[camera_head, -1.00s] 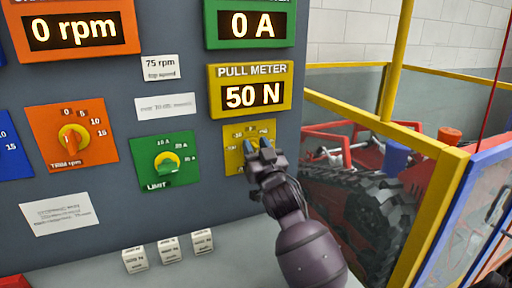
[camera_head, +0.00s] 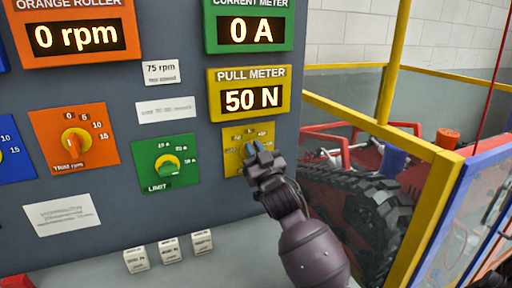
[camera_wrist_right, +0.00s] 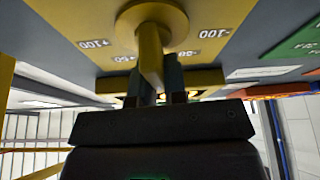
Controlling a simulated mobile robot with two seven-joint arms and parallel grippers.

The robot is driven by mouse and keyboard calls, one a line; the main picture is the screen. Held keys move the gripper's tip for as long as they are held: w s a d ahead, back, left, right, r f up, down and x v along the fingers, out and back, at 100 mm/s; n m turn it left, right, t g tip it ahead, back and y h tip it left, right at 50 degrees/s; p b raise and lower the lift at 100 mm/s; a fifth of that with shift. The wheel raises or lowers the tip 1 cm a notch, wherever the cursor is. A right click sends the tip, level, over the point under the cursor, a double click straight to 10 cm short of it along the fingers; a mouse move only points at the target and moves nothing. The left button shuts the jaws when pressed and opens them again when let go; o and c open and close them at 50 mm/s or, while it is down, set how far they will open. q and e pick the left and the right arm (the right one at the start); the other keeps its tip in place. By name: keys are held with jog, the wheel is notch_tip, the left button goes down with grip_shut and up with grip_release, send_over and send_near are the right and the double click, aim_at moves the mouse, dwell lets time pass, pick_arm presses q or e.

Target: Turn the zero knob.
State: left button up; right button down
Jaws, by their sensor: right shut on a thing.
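The zero knob (camera_wrist_right: 150,50) is yellow, with a round base and a flat bar handle, on a yellow plate (camera_head: 235,134) under the pull meter. The wrist view shows plate marks such as +100, +50, -50 and -100. My right gripper (camera_head: 257,148) is at the knob, its two fingers on either side of the bar, shut on it. In the head view the gripper covers most of the knob, so its pointing direction is hard to read there. The pull meter (camera_head: 249,93) reads 50 N. My left gripper is not in view.
An orange knob plate (camera_head: 45,128) and a green limit knob plate (camera_head: 146,150) sit left of the yellow plate. Small white blocks (camera_head: 170,249) stand on the ledge below. A yellow railing (camera_head: 422,215) and a tracked machine (camera_head: 365,208) are to the right.

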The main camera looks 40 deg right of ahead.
jog(key=shift+a+r+n+y+p, duration=0.15)
jog(key=shift+n+y+p, duration=0.45)
jog(key=shift+n, duration=0.6)
jog(key=shift+a+n+y+p, duration=0.1)
jog(key=shift+n+y+p, duration=0.5)
jog(key=shift+n, duration=0.5)
jog(key=shift+n+p, duration=0.35)
jog(key=shift+n, duration=0.15)
jog(key=shift+w+a+f+n+y+p, duration=0.1)
jog(key=shift+a+f+n+y+p, duration=0.1)
jog(key=shift+n+y+p, duration=0.7)
jog(key=shift+f+n+g, duration=0.2)
jog(key=shift+n+g, duration=0.1)
jog(key=shift+n, duration=0.6)
jog(key=c, duration=1.2)
grip_release()
jog(key=shift+o, duration=0.2)
